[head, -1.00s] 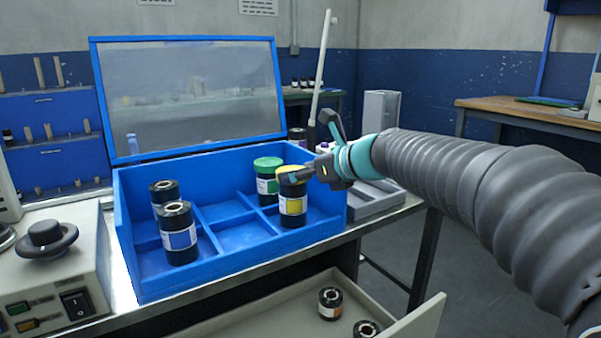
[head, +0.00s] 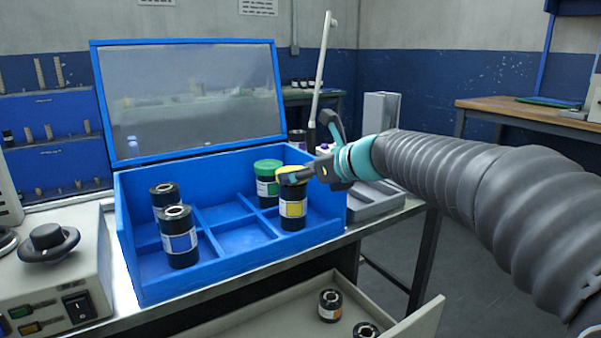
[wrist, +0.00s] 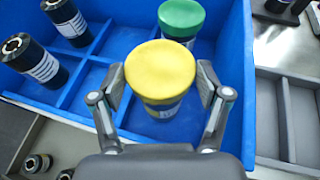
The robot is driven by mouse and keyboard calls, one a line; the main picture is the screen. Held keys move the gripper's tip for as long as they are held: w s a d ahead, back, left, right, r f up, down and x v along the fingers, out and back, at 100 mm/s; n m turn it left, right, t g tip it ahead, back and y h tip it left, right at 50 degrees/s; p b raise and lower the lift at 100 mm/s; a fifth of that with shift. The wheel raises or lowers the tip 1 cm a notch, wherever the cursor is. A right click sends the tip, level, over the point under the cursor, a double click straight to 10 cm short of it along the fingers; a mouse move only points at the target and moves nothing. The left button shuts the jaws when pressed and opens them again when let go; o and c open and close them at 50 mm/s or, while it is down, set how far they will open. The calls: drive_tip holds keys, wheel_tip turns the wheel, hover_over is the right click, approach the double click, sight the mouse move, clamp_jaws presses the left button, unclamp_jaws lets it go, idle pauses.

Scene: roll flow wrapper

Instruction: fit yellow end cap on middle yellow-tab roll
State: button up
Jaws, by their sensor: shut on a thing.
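The yellow end cap (head: 284,177) is on top of the black roll with a yellow label (head: 292,209), which stands upright in the right front part of the blue box. My gripper (head: 298,178) is shut on the yellow cap from the right. In the wrist view the cap (wrist: 160,69) is a round yellow disc between the two fingers of my gripper (wrist: 160,88). The roll shows only a little below the cap there. Whether the cap is fully seated cannot be told.
A green-capped roll (head: 266,186) stands just behind the yellow one. Two uncapped rolls, the front one blue-labelled (head: 179,239), stand at the left of the divided blue box (head: 213,275). Its clear lid (head: 190,98) is raised.

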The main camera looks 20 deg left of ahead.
drive_tip(key=shift+f+b, duration=0.7)
drive_tip(key=shift+f, duration=0.35)
idle(0.7)
drive_tip(key=o, duration=0.5)
drive_tip(key=shift+p+v, duration=1.25)
drive_tip(key=shift+v, duration=4.25)
